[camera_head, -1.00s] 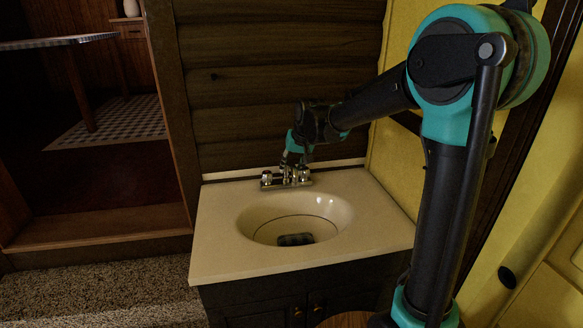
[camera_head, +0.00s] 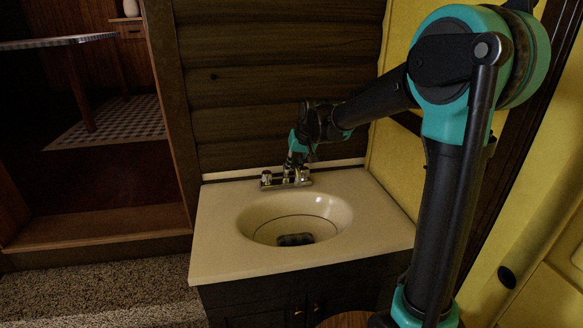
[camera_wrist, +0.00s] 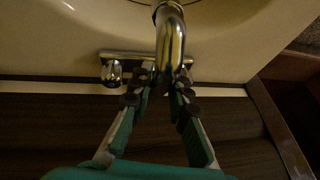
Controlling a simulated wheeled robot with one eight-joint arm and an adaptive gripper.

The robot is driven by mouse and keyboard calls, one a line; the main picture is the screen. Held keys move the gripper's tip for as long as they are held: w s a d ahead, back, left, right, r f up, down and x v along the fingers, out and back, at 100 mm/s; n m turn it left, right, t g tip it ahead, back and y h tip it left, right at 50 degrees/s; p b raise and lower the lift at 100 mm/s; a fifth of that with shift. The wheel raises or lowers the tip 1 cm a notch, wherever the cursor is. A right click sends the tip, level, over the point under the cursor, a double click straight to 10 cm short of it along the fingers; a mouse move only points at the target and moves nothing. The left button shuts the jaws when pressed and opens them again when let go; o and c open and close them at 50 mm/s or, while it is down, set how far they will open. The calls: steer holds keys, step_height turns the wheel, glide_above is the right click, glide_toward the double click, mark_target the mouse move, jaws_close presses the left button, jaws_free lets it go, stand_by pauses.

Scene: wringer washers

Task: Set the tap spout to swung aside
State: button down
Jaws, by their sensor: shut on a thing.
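The chrome tap (camera_head: 286,178) stands at the back of the cream sink, against the log wall. In the wrist view its curved spout (camera_wrist: 170,42) points up the picture over the basin. My gripper (camera_wrist: 160,92) has one finger on each side of the spout near its base and is shut on it. One tap handle (camera_wrist: 113,72) shows left of the fingers. In the head view my gripper (camera_head: 292,168) reaches down to the tap from behind, and its fingertips are too small to make out.
The cream sink top (camera_head: 222,222) has an oval basin with a dark object (camera_head: 295,239) at its bottom. A dark log wall (camera_head: 280,85) stands close behind the tap. A yellow wall (camera_head: 395,150) is at the right. A doorway with a checked rug (camera_head: 110,122) is at the left.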

steer(key=w+d+n+g+y, duration=0.1)
steer(key=w+d+n+g, duration=0.3)
steer(key=w+d+n, duration=0.3)
steer(key=shift+w+n+y, duration=0.4)
steer(key=shift+w+n, duration=0.1)
steer(key=shift+n, duration=1.8)
steer(key=c, duration=1.4)
jaws_free()
steer(key=shift+c, duration=0.2)
steer(key=v, duration=1.2)
steer(key=shift+w, duration=0.2)
